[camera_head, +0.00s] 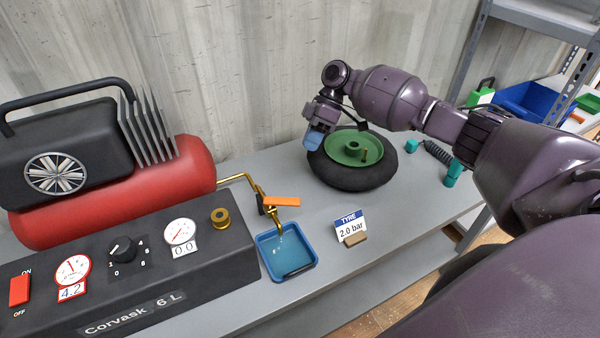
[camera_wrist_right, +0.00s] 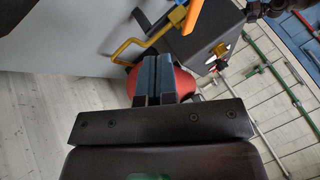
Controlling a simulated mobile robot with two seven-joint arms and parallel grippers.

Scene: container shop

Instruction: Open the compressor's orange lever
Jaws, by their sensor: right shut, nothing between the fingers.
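The orange lever (camera_head: 281,201) sits on a brass valve at the end of a brass pipe (camera_head: 236,178) from the compressor's red tank (camera_head: 180,175). The lever lies roughly level, above a blue tray (camera_head: 300,272). In the right wrist view the orange lever (camera_wrist_right: 192,15) shows at the top, past the fingertips. My right gripper (camera_head: 316,137) is above the left rim of the wheel, to the right of and behind the lever, apart from it. Its fingers (camera_wrist_right: 152,68) are together with nothing between them. My left gripper is not in view.
A black tyre with a green hub (camera_head: 352,149) lies on the grey bench. A sign reading 2.0 bar (camera_head: 350,226) stands in front of it. The control box (camera_head: 130,285) fills the front left. Teal parts (camera_head: 453,172) lie at right.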

